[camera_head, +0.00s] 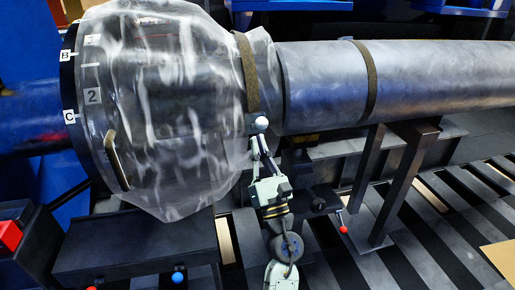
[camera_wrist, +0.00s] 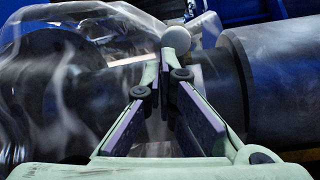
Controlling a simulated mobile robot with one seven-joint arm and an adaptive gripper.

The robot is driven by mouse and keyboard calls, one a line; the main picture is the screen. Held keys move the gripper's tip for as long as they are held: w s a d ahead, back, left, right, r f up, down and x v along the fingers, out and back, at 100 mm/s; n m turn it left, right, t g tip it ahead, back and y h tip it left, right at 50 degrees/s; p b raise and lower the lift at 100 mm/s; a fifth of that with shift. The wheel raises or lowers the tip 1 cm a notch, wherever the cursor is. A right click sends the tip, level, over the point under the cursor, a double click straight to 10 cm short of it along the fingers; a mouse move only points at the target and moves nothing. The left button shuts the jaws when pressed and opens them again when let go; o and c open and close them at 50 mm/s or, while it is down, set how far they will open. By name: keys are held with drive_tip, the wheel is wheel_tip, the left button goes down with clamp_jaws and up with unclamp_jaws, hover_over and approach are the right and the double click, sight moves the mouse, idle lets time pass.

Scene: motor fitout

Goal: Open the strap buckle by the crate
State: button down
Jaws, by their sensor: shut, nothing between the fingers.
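A tan strap (camera_head: 247,75) runs around the narrow end of a film-wrapped motor housing (camera_head: 165,100). At its lower end is a small grey buckle part with a pale ball knob (camera_head: 261,122); the knob also shows in the wrist view (camera_wrist: 176,38). My gripper (camera_head: 258,142) is just below the knob, pointing up at it. In the wrist view its fingertips (camera_wrist: 163,68) are together, close to the knob, with nothing held. I cannot tell whether they touch it. The fingers hide part of the buckle. No crate is clearly identifiable.
A second tan strap (camera_head: 370,80) circles the grey cylinder (camera_head: 430,75) on the right, above a dark metal stand (camera_head: 385,185). Blue bins (camera_head: 290,4) line the back. A red box (camera_head: 10,235) is at left. Slatted floor (camera_head: 440,235) lies at lower right.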

drive_tip(key=s+d+r, duration=0.1)
drive_tip(key=s+d, duration=0.2)
drive_tip(key=s, duration=0.5)
drive_tip(key=shift+s+r, duration=0.4)
